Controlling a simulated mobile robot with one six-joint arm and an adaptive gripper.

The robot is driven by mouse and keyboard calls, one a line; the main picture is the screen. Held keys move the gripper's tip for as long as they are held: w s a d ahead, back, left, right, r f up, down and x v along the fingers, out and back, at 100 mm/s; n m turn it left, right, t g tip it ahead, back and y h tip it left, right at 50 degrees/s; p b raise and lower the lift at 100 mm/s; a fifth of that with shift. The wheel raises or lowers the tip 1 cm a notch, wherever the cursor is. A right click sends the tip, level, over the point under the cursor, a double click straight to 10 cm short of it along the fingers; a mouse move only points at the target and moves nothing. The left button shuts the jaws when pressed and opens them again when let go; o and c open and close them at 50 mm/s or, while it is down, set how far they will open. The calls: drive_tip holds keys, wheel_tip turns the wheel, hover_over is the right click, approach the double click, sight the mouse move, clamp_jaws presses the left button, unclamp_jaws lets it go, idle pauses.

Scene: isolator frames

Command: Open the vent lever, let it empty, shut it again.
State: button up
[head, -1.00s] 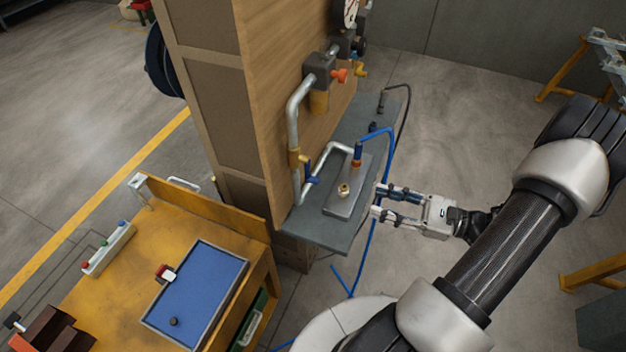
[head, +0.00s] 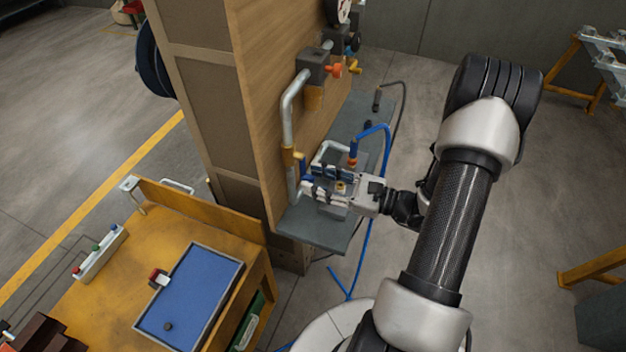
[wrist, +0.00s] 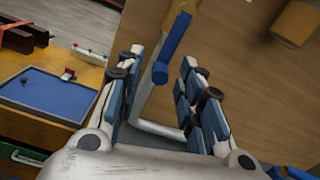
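A blue lever (wrist: 172,48) sits on a pale pipe in the wrist view, and I take it as the vent lever. My gripper (wrist: 161,66) is open, with one finger on each side of the lever and pipe. I see gaps between the lever and the fingers. In the head view my gripper (head: 309,184) is over the grey shelf (head: 318,232), close to the wooden panel's pipe (head: 288,122). There the fingers largely hide the lever, and their blue pads are hard to tell from it.
A blue hose (head: 386,150) rises from a fitting on the shelf, close behind my gripper. Higher on the wooden panel (head: 262,60) is a valve with an orange handle (head: 334,70). A yellow bench (head: 100,275) with a blue tray (head: 178,318) stands at the lower left.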

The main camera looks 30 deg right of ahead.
drive_tip(key=shift+w+a, duration=0.45)
drive_tip(key=shift+w, duration=0.15)
drive_tip(key=shift+c, duration=0.4)
clamp_jaws()
